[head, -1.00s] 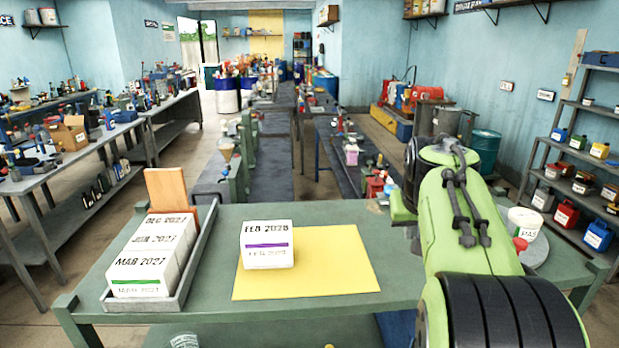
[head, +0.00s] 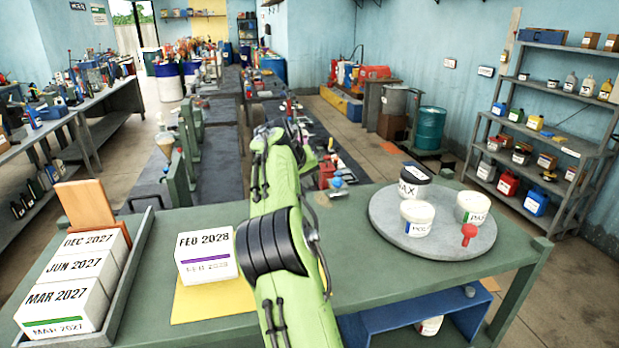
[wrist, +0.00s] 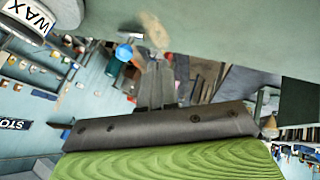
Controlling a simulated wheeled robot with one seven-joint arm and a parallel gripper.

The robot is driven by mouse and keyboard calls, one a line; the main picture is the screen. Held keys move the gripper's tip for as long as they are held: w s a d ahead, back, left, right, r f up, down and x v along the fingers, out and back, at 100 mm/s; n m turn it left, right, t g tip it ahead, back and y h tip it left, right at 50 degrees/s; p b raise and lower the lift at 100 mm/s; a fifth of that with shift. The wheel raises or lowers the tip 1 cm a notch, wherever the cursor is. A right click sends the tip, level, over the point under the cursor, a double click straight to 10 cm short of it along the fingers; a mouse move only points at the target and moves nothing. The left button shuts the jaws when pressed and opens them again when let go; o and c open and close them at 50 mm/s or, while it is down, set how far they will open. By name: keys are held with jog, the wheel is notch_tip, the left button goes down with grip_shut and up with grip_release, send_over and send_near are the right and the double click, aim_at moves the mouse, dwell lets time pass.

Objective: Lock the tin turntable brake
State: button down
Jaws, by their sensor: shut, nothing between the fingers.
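The grey round turntable (head: 388,222) sits at the right end of the green bench. It bears a dark-lidded tin marked WAX (head: 414,186) and two white tubs (head: 417,218) (head: 474,208). A red knob (head: 469,234) stands at its front right edge; I cannot tell for certain whether this is the brake. In the wrist view my gripper (wrist: 156,68) is shut and empty, with the WAX tin (wrist: 28,18) at the upper left, apart from it. In the head view my arm reaches out left of the turntable, and the gripper's fingers are not clear there.
A grey tray (head: 130,275) with several dated boxes stands at the bench's left. A FEB 2028 box (head: 207,257) rests on a yellow mat (head: 215,302) beside my arm. Shelves (head: 545,150) stand to the right.

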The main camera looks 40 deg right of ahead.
aim_at(326, 204)
jog(key=x, duration=0.6)
jog(key=shift+s+d+p, duration=0.1)
jog(key=shift+p, duration=0.25)
jog(key=d, duration=0.1)
jog(key=d+p, duration=0.1)
jog(key=d, duration=0.1)
jog(key=shift+s+d+r, duration=0.2)
jog(key=shift+s+d, duration=0.1)
jog(key=shift+s, duration=0.05)
jog(key=shift+s+d+p, duration=0.2)
jog(key=shift+d+p, duration=0.05)
jog(key=shift+p, duration=0.05)
jog(key=shift+w+a, duration=0.1)
